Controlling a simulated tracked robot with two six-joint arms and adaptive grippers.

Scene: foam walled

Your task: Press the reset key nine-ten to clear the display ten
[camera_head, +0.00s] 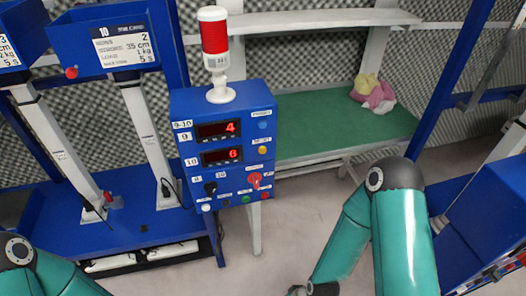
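A blue control box (224,145) stands left of the middle on a post. It has two red digital displays: display nine (218,130) reads 4 and display ten (221,155) reads 6. A 9-10 label (182,124) sits at its upper left. On its right side are a blue button (264,126), a yellow button (262,150) and a red knob (254,180). Small labels by the buttons are too small to read, so I cannot tell which is the reset key. Both my arms show at the bottom edge, but neither gripper is in view; nothing touches the box.
A red-and-white beacon (214,52) stands on top of the box. Blue machine stands with white posts (149,135) are at the left. A green-topped bench (330,125) with a yellow and pink cloth (374,93) lies behind. Grey floor (290,225) is clear in front of the bench.

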